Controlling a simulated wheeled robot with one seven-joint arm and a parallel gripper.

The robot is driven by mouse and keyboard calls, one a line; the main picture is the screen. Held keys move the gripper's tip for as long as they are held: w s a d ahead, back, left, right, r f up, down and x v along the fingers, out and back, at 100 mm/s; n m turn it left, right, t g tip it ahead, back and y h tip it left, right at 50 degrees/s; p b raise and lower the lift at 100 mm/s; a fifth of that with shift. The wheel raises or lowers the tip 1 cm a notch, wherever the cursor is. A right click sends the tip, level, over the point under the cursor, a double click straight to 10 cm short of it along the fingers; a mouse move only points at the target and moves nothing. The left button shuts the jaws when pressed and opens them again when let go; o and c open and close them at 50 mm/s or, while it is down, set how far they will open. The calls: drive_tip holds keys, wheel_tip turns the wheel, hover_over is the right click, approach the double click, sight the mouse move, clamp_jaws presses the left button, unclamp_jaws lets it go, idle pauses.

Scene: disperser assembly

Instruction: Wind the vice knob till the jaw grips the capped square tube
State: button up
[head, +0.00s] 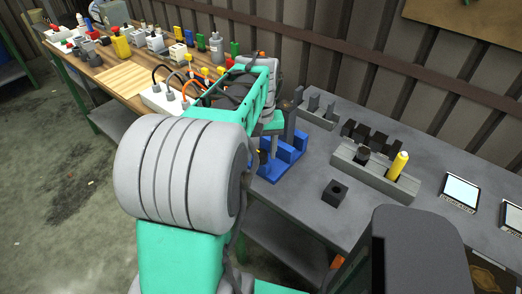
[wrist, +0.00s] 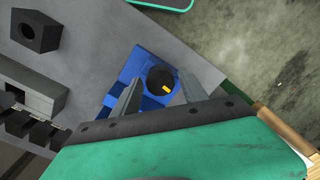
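The blue vice (head: 287,152) stands at the left edge of the grey table in the head view, partly behind my arm. A grey upright post (head: 291,122) rises at the vice; I cannot tell whether it is the capped square tube or how close the jaw is to it. In the wrist view the blue vice (wrist: 136,68) carries a round black knob (wrist: 159,78) with a yellow mark. My gripper (wrist: 161,76) is open, one finger on each side of the knob. A gap seems to show at each side, so contact is not clear.
A black block with a hole (head: 335,193) stands on the table right of the vice. A grey holder (head: 372,172) with a yellow bottle (head: 398,165) lies farther right, beside several dark blocks. Two screens (head: 460,191) are at the far right. A wooden bench is at back left.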

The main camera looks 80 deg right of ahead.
sight(261, 153)
clamp_jaws()
drive_tip(key=shift+m, duration=0.6)
drive_tip(key=shift+o, duration=1.1)
unclamp_jaws()
wheel_tip(261, 153, up, 8)
drive_tip(key=shift+f, duration=0.1)
